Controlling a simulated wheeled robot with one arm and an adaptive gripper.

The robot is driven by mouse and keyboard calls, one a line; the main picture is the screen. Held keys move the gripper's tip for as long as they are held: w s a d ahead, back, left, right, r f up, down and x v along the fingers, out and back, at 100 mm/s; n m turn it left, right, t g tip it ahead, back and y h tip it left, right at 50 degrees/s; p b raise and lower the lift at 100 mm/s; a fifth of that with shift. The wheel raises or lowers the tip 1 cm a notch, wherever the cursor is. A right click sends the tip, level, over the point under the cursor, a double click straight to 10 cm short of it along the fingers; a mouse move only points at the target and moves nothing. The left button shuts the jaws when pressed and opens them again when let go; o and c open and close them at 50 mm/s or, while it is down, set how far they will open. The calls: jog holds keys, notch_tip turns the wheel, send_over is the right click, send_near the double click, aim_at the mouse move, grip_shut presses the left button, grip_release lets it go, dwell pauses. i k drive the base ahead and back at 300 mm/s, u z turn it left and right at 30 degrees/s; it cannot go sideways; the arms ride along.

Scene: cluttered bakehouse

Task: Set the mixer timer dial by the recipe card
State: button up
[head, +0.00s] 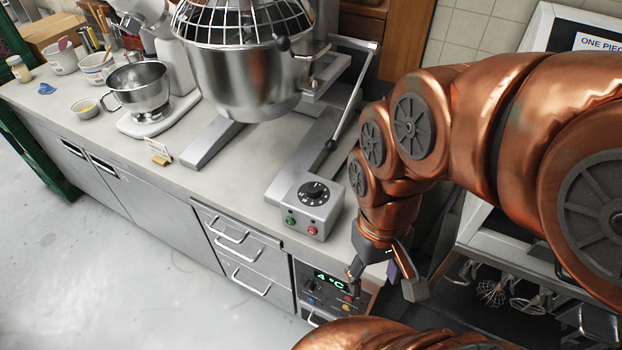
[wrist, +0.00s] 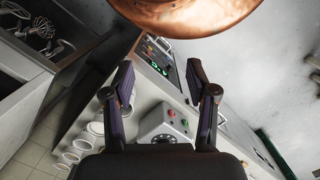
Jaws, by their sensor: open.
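The timer dial (head: 313,194) is a black round knob with pale marks, on top of a grey control box (head: 326,216) with a green and a red button in front. Its pointer setting is too small to read. The dial (wrist: 163,138) also shows low in the wrist view, partly hidden by my gripper's body. A small white card (head: 159,148) stands in a wooden holder on the counter to the left; its writing is unreadable. My gripper (head: 386,279) is open and empty, right of and lower than the box, beyond the counter's front corner. The wrist view shows its fingers (wrist: 160,76) apart.
The big mixer's steel bowl (head: 245,75) and wire guard stand behind the dial. A smaller mixer (head: 139,86) and bowls stand at the left. A display panel (head: 330,281) is below the counter edge. A rack with whisks (head: 492,292) is at the right.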

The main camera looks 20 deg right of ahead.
aim_at(314, 189)
jog(key=k, duration=0.5)
jog(key=u, duration=2.15)
jog(key=i, duration=1.5)
jog(key=z, duration=3.55)
